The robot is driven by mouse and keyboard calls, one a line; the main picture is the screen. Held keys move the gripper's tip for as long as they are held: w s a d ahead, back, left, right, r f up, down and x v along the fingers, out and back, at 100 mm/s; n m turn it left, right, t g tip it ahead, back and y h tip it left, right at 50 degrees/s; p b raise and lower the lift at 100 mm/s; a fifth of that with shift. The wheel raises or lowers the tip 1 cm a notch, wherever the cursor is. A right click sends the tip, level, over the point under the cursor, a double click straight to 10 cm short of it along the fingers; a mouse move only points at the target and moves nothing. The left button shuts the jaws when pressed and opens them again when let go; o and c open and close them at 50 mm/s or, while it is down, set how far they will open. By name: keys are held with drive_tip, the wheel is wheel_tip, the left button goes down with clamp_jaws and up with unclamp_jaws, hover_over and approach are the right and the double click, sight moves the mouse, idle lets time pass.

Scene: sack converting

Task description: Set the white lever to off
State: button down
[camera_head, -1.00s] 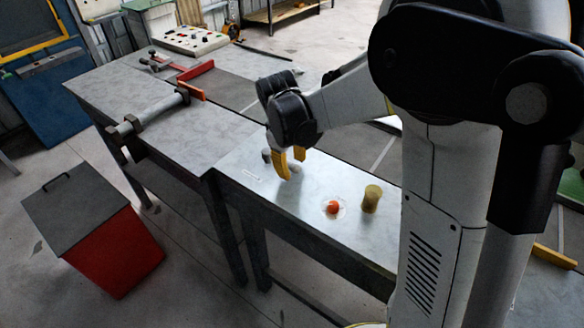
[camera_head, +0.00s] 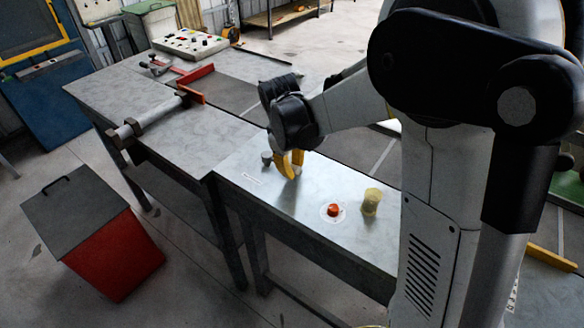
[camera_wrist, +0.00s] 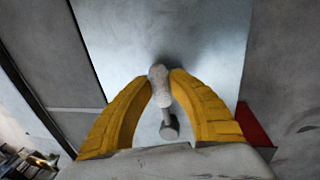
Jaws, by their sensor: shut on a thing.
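The white lever (camera_wrist: 159,90) shows in the wrist view as a pale, rounded stub between my yellow fingertips. A grey stem with a blunt end (camera_wrist: 170,131) runs from it toward the palm. My gripper (camera_wrist: 160,88) is shut on the lever, with one finger on each side. In the head view my gripper (camera_head: 291,172) is low over the metal bench top (camera_head: 240,162). A small grey knob (camera_head: 267,157) shows just left of the fingers there. The fingers hide most of the lever in that view.
On the same bench, to the right, are an orange-red button (camera_head: 333,210) on a pale round plate and a yellowish cylinder (camera_head: 371,201). A pale label strip (camera_head: 253,178) lies left of the gripper. A red bin (camera_head: 115,255) stands on the floor at left.

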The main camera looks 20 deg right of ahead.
drive_tip(key=d+n, duration=0.1)
drive_tip(key=w+n, duration=0.1)
drive_tip(key=shift+w+d+n, duration=0.25)
drive_tip(key=shift+d+n, duration=0.1)
drive_tip(key=shift+n, duration=0.05)
drive_tip(key=w+n, duration=0.1)
drive_tip(key=w+d+n+y, duration=0.1)
drive_tip(key=n, duration=0.1)
drive_tip(key=shift+w+d+n+t, duration=0.2)
drive_tip(key=shift+w+n+t, duration=0.05)
drive_tip(key=shift+n+t, duration=0.05)
drive_tip(key=w+n, duration=0.2)
drive_tip(key=n, duration=0.1)
drive_tip(key=shift+w+d+n+y+p, duration=0.2)
drive_tip(key=shift+w+n+y+p, duration=0.1)
drive_tip(key=shift+w+y+p, duration=0.1)
drive_tip(key=shift+w+a+n+y, duration=0.2)
drive_tip(key=shift+w+n+y, duration=0.1)
drive_tip(key=shift+w+n, duration=1.2)
drive_tip(key=shift+s+n, duration=0.25)
drive_tip(key=shift+n, duration=0.05)
drive_tip(key=c, duration=1.2)
unclamp_jaws()
drive_tip(key=shift+w, duration=0.1)
drive_tip(key=shift+c, duration=0.2)
